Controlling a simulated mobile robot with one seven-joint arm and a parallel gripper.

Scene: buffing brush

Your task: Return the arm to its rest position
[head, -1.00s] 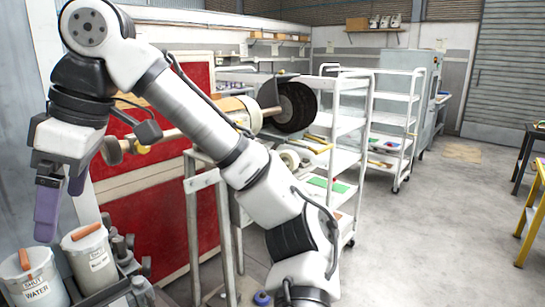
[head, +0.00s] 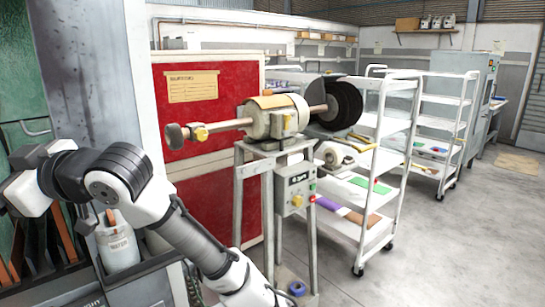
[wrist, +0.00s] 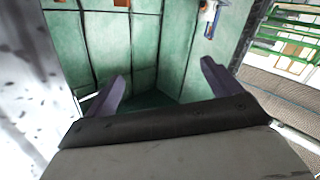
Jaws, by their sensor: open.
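In the head view my arm (head: 190,240) rises from the bottom edge and bends to the left. Its wrist end sits at the left edge, and the fingers do not show there. In the wrist view my gripper (wrist: 162,86) is open, its two purple fingers wide apart with nothing between them. Beyond the fingers is a green panelled wall (wrist: 105,45).
A bench buffing machine (head: 270,115) with a dark round brush (head: 345,103) stands on a metal stand right of my arm. White shelf carts (head: 385,130) stand behind. A water container (head: 118,247) is close beside my arm. The floor (head: 450,245) at right is clear.

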